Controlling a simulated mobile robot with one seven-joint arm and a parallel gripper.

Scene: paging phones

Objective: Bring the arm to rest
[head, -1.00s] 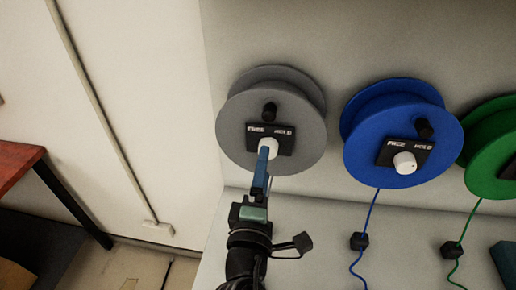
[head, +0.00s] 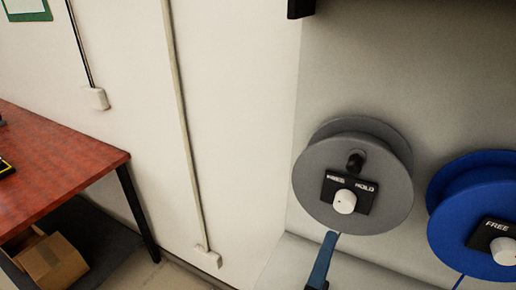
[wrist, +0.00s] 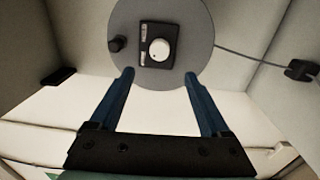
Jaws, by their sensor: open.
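My gripper (wrist: 160,76) is open and empty, its two blue fingers apart in the wrist view. In the head view one blue finger (head: 322,260) shows at the bottom edge, below the grey reel (head: 313,200); the rest of my arm is out of frame. The grey reel carries a black plate marked FREE and HOLD with a white knob (head: 344,202) and a black handle (head: 356,160). In the wrist view the white knob (wrist: 159,50) lies beyond the fingertips, clear of them.
A blue reel (head: 452,235) stands to the right, partly cut off. A red-topped table (head: 60,165) is at left, with a cardboard box (head: 50,262) below it. A cable (wrist: 245,55) runs right from the grey reel in the wrist view.

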